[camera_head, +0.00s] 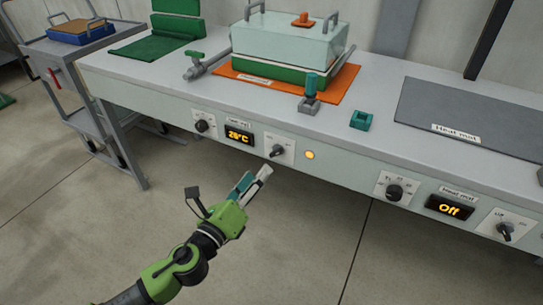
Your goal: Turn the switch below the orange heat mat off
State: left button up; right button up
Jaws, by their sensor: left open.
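An orange heat mat (345,96) lies on the bench top under a lidded green and clear box (290,45). Below it on the front panel is a white plate with a small dark rotary switch (277,152). To its left a lit display (239,138) seems to read 26°C, and to its right a round lamp (310,155) glows yellow. My left gripper (257,179) is open and empty, just below and left of the switch plate, apart from it in the picture. My right gripper is not in view.
A round dial (202,126) sits left of the display. A grey heat mat (470,120) lies at right, with its own dial (395,192), display reading Off (449,207) and switch (505,230) below. A cart (75,45) stands at left. The floor before the bench is clear.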

aim_at(273, 154)
pick_arm(q)
jog(key=x, duration=0.8)
jog(key=shift+d+b, duration=0.1)
jog(key=shift+b, duration=0.2)
jog(key=shift+w+d, duration=0.3)
jog(key=shift+w, duration=0.35)
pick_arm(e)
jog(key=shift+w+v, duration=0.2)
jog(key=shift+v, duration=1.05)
pick_arm(q)
jog(key=c, duration=1.1)
